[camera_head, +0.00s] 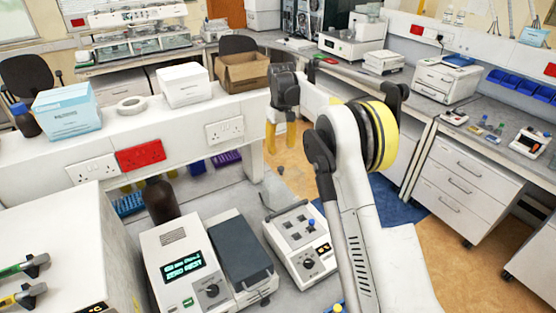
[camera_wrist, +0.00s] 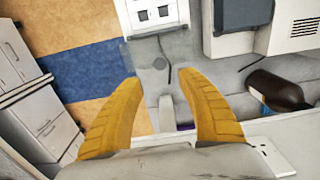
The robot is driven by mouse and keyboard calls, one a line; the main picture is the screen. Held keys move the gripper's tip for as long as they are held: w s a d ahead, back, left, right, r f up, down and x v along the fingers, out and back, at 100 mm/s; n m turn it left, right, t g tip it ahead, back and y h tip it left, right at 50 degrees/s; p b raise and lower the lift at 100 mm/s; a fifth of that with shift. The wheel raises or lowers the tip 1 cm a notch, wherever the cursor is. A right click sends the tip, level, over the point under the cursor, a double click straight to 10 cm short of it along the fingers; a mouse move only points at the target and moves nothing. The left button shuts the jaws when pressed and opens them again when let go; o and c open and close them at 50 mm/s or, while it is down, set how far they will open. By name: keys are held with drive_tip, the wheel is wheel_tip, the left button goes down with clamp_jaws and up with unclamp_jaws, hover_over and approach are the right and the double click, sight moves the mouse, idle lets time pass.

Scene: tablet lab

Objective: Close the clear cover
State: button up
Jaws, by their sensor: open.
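My gripper (camera_head: 280,135) hangs over the back edge of the near bench in the head view, its yellow fingers pointing down. In the wrist view my gripper (camera_wrist: 158,82) is open, with nothing held between its fingers. A small white instrument (camera_head: 318,262) with a knob and metal squares on top stands on the bench below and in front of my gripper. Part of what appears to be this instrument (camera_wrist: 157,13) shows at the top of the wrist view.
A white instrument with a lit display (camera_head: 177,271) and a dark-topped part (camera_head: 240,250) stands to the left. A brown bottle (camera_head: 160,202) stands behind it, also in the wrist view (camera_wrist: 275,90). A raised white ledge (camera_head: 190,125) carries boxes along the back.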

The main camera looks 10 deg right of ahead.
sight(281, 167)
wheel_tip(281, 167, down, 10)
drive_tip(key=shift+r+p, duration=0.25)
drive_tip(key=shift+p, duration=0.1)
clamp_jaws()
